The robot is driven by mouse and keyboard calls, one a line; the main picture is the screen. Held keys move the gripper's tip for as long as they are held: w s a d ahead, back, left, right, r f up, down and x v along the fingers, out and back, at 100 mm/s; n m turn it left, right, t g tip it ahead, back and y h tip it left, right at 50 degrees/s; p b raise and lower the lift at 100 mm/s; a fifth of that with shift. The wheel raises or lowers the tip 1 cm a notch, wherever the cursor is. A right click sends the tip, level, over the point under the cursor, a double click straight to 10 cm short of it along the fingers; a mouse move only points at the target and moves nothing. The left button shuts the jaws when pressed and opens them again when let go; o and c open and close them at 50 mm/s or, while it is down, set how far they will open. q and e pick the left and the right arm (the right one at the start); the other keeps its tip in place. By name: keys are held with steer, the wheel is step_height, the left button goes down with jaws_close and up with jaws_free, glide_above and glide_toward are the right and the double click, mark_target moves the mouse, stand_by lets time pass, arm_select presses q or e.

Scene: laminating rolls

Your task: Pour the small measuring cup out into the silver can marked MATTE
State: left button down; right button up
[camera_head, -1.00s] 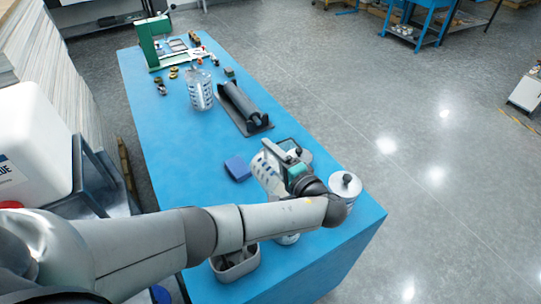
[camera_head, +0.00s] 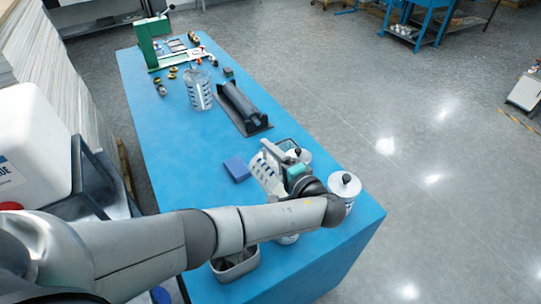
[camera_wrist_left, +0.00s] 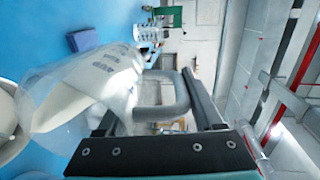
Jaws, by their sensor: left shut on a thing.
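My left gripper (camera_head: 296,175) is shut on the handle of a clear measuring cup (camera_head: 264,172) with dark printed marks. The cup is tilted and holds whitish liquid; it also shows in the left wrist view (camera_wrist_left: 85,90), its mouth toward the left. A pale round can (camera_wrist_left: 7,112) is cut off at that view's left edge, close to the cup's mouth; I cannot read any marking. In the head view, a round rim (camera_head: 303,155) shows partly behind the gripper. A silver can with a black-knobbed lid (camera_head: 345,184) stands right of the gripper. My right gripper is out of view.
A larger clear jug (camera_head: 199,94) and a dark roller on a plate (camera_head: 240,105) stand farther back on the blue table (camera_head: 175,150). A blue block (camera_head: 236,168) lies left of the cup. A grey bin (camera_head: 235,265) sits below my forearm.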

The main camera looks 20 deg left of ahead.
arm_select(q)
steer(key=shift+s+d+r+t+y+b, duration=0.5)
steer(key=shift+d+r+t+y+b, duration=0.1)
steer(key=shift+d+y, duration=0.15)
stand_by(0.4)
stand_by(0.7)
steer(key=shift+s+d+r+t+y+b, duration=0.3)
steer(key=shift+s+d+y+b, duration=0.1)
steer(key=shift+d+y+b, duration=0.2)
steer(key=shift+s+d+r, duration=0.1)
steer(key=shift+s+r, duration=0.05)
steer(key=shift+d, duration=0.1)
stand_by(0.8)
